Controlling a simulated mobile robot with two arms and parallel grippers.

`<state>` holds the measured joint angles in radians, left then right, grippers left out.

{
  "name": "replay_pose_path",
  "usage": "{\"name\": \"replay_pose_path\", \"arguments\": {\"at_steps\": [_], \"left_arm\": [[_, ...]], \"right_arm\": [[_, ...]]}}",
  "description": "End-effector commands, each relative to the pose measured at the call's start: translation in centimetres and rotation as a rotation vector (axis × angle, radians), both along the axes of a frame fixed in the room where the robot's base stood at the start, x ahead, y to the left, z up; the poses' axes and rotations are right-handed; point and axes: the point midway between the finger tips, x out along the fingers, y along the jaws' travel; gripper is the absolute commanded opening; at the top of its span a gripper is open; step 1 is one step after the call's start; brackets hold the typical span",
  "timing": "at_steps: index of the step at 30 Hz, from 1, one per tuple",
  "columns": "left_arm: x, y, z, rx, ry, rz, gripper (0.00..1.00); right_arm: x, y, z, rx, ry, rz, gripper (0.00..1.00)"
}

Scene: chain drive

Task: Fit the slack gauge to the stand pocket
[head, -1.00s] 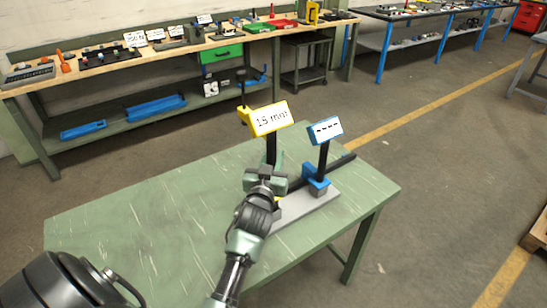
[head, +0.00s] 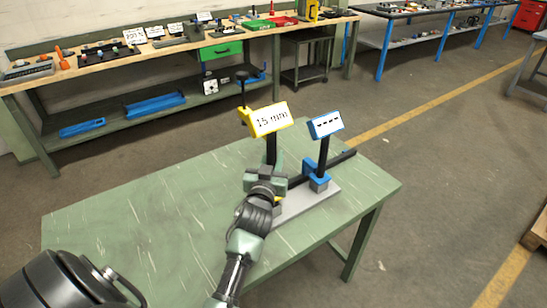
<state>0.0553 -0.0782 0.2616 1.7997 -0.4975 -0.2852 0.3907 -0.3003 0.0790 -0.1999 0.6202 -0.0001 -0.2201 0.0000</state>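A grey base plate (head: 304,207) lies on the green table. It carries a blue bracket (head: 317,174) with a black post and a blue-framed sign (head: 325,124) showing dashes. Left of it, a yellow-framed sign (head: 270,119) reading about 15 mm stands on a dark post. My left gripper (head: 265,172) is at the foot of this dark post, over the left end of the plate. Its fingers are too small and overlapped to tell whether they are shut on anything. I cannot make out which part is the slack gauge, and the stand pocket is hidden. My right gripper is not in view.
A dark bar (head: 337,164) extends to the right behind the blue bracket. The left part of the green table (head: 140,220) is clear. A workbench (head: 100,65) with tools and signs stands along the back wall. Yellow lines mark the floor at right.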

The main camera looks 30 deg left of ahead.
Motion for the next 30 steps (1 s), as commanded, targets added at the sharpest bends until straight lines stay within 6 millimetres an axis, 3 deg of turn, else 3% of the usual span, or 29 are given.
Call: {"name": "replay_pose_path", "arguments": {"at_steps": [30], "left_arm": [[0.1, 0.0, -1.4, 0.006, -0.015, -0.002, 0.00]], "right_arm": [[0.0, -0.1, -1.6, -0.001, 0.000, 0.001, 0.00]]}}
